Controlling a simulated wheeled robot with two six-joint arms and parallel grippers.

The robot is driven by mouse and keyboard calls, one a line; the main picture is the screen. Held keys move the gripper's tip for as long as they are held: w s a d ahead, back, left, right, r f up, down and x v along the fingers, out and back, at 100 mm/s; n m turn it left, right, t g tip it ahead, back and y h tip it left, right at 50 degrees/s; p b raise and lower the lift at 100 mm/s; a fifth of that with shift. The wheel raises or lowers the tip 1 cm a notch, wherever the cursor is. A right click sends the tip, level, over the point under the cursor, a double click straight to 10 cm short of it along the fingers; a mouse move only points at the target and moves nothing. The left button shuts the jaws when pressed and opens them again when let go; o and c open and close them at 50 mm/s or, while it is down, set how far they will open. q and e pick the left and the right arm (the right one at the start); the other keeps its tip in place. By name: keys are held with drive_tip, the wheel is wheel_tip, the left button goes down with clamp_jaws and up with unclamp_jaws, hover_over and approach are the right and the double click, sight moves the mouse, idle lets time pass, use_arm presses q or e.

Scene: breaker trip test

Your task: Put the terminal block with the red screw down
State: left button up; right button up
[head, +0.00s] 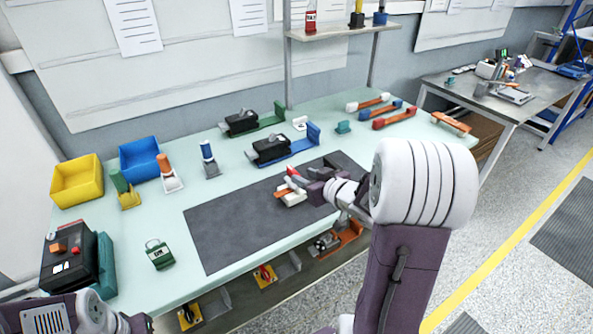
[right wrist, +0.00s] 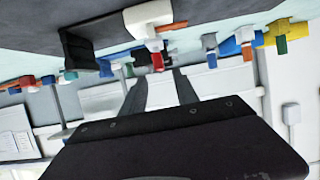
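A small white terminal block (head: 293,199) with a red screw and orange parts is on the dark mat (head: 232,228) in the head view. In the right wrist view, which is upside down, the white block (right wrist: 148,15) is against the mat and its red part (right wrist: 157,61) points away from it. My right gripper (head: 303,184) is at the block; its two fingers (right wrist: 160,82) are apart, with the red part between or just beyond their tips. I cannot tell whether they touch it. My left gripper (head: 138,322) is at the bottom left edge, mostly cut off.
Two black breakers (head: 270,149) on green and blue bases stand behind the mat. Yellow (head: 77,181) and blue (head: 139,158) bins are at the left, with several upright tools beside them. A black box (head: 68,258) and green padlock-like item (head: 160,254) stand at the front left. The mat's left part is clear.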

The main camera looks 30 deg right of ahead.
drive_tip(key=v, duration=0.5)
drive_tip(key=f+g, duration=0.1)
drive_tip(key=f, duration=0.1)
drive_tip(key=f+g+h, duration=0.1)
drive_tip(key=f+m+g+h, duration=0.1)
drive_tip(key=f, duration=0.1)
drive_tip(key=shift+a+f, duration=0.4)
drive_tip(key=s+f+g, duration=0.1)
drive_tip(key=a+f+g, duration=0.1)
drive_tip(key=s+a+f+g, duration=0.1)
drive_tip(key=shift+s+a+f+m+h, duration=0.15)
drive_tip(key=shift+s+f+m+h, duration=0.15)
drive_tip(key=shift+s+f, duration=0.1)
drive_tip(key=s+a+f+g+y, duration=0.1)
drive_tip(key=s+a+f+g, duration=0.1)
drive_tip(key=s+a, duration=0.3)
drive_tip(key=s+a+f+g, duration=0.2)
drive_tip(key=s+a+g, duration=0.2)
drive_tip(key=s+a, duration=0.1)
drive_tip(key=shift+s+f+y, duration=0.35)
drive_tip(key=shift+s+y, duration=0.05)
drive_tip(key=shift+s, duration=0.45)
drive_tip(key=shift+r, duration=0.1)
